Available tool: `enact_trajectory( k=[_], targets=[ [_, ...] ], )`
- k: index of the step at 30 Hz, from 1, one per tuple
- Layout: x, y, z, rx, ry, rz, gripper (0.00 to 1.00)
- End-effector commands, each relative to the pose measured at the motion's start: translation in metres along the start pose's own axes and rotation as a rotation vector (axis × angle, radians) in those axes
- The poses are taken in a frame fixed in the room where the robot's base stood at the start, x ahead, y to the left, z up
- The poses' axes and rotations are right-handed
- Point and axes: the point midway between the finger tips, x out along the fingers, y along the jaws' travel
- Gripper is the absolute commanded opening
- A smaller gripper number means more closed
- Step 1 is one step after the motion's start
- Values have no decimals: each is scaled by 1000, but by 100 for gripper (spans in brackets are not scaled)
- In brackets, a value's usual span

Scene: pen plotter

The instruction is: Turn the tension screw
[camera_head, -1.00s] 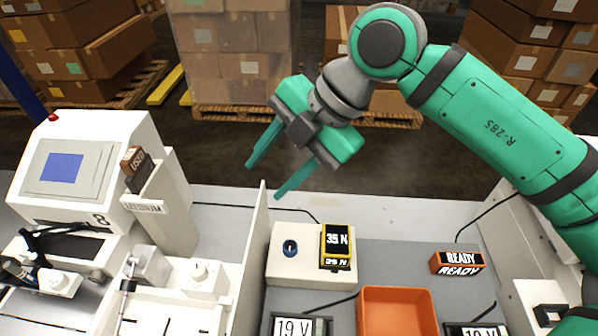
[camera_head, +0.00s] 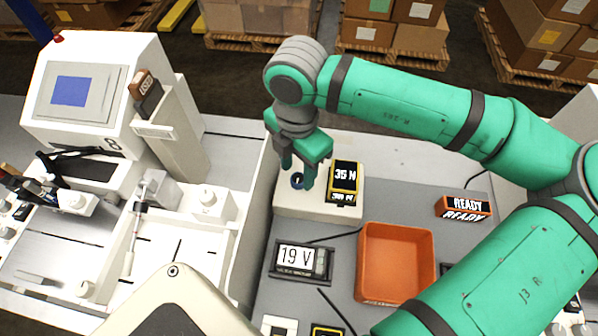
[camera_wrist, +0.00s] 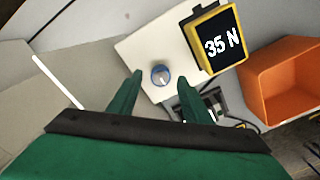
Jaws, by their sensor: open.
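The tension screw, a small dark blue knob (camera_head: 297,180), stands on a white block (camera_head: 318,211). In the wrist view the knob (camera_wrist: 160,75) shows a grey top and a blue rim. A display reading 35 N (camera_head: 344,178) sits on the same block, right of the knob; it also shows in the wrist view (camera_wrist: 220,45). My green gripper (camera_head: 297,172) is above the block, pointing down, with its fingers apart around the knob's position in the head view. In the wrist view the knob lies between and beyond the fingertips, with nothing held. Whether a finger touches it I cannot tell.
A 19 V display (camera_head: 302,260) and an orange bin (camera_head: 397,262) stand in front of the block. A READY sign (camera_head: 463,207) is at right. A white divider wall (camera_head: 262,205) runs close to the block's left, with the plotter machine (camera_head: 88,95) beyond.

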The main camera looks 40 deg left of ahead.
Motion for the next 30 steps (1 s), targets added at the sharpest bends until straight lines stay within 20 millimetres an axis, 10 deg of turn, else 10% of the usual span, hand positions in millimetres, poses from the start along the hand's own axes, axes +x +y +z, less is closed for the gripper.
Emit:
enact_trajectory(
  k=[14,20,30],
  targets=[
    [16,0,0,0,1,1,45],
    [16,1,-1,-3,1,1,4],
    [16,1,-1,-121,-1,-1,4]
  ],
)
